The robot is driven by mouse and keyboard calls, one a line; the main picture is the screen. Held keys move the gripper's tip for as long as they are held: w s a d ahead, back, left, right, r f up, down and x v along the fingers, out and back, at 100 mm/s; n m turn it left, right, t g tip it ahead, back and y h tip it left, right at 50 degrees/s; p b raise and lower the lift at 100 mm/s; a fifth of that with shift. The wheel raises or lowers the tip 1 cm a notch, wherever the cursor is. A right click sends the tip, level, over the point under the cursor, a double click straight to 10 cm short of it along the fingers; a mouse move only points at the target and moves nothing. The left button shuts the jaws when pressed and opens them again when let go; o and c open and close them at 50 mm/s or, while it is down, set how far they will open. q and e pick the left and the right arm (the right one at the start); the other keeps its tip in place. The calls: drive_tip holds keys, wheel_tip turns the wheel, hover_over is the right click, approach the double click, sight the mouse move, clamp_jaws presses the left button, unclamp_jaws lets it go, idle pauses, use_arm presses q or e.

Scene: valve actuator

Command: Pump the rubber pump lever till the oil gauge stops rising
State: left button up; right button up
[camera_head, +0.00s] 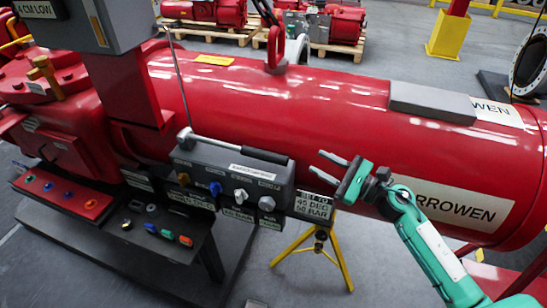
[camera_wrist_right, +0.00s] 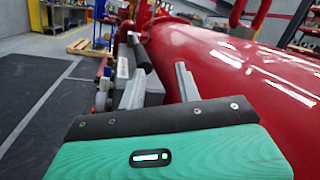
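The pump lever has a silver shaft (camera_head: 213,143) and a black rubber grip (camera_head: 264,154). It lies nearly level along the top of a dark grey control block (camera_head: 235,178), with the grip pointing right. My right gripper (camera_head: 317,163) is open and empty, to the right of the grip's end and apart from it. In the right wrist view, the two fingers (camera_wrist_right: 160,69) are spread, and the dark grip (camera_wrist_right: 144,58) shows beyond them, roughly between the tips. I cannot make out an oil gauge. My left gripper is not in view.
The large red actuator cylinder (camera_head: 330,100) runs behind the block. A thin grey rod (camera_head: 180,80) stands behind the lever. Knobs line the block's front, above a dark shelf (camera_head: 165,240) with small coloured parts. A yellow stand (camera_head: 318,245) is below.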

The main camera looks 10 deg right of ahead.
sight(274, 158)
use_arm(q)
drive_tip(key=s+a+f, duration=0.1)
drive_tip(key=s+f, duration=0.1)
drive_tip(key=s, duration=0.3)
use_arm(e)
drive_tip(key=w+a+n+g+p, duration=0.1)
drive_tip(key=w+a+n+p, duration=0.1)
drive_tip(key=a, duration=0.1)
drive_tip(key=w+a+f+n+g+p, duration=0.1)
drive_tip(key=w+a+n+p, duration=0.1)
drive_tip(key=a, duration=0.2)
drive_tip(key=w+a+n+g+p, duration=0.1)
drive_tip(key=w+a+n+p, duration=0.1)
drive_tip(key=a, duration=0.1)
drive_tip(key=shift+w+a+f+g, duration=0.25)
drive_tip(key=shift+a+f+g, duration=0.05)
drive_tip(key=shift+a+f, duration=0.1)
drive_tip(key=shift+w+a+f+p, duration=0.1)
drive_tip(key=shift+w+a+p, duration=0.1)
drive_tip(key=shift+a+p, duration=0.2)
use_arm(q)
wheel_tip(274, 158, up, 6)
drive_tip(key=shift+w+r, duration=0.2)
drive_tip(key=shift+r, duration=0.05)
use_arm(e)
clamp_jaws()
